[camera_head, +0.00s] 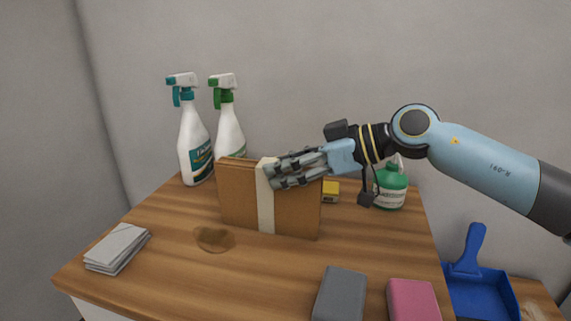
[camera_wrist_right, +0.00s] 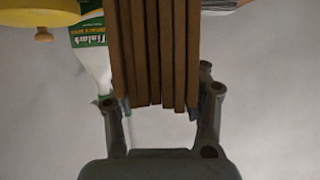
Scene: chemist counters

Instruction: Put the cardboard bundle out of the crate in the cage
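The cardboard bundle (camera_head: 293,213), several brown sheets held by a pale band, stands upright at the middle of the wooden counter. I cannot tell if its lower edge touches the counter. My right gripper (camera_head: 272,175) reaches in from the right at the bundle's upper part. In the right wrist view the bundle (camera_wrist_right: 155,50) lies between the two fingers (camera_wrist_right: 160,108), which appear to press on both its sides. No crate or cage shows in either view. My left gripper is out of view.
Two spray bottles (camera_head: 194,145) (camera_head: 229,128) stand behind the bundle. A green bottle (camera_head: 390,187) and a yellow box (camera_head: 331,191) are behind right. A blue dustpan (camera_head: 480,290) is at right.

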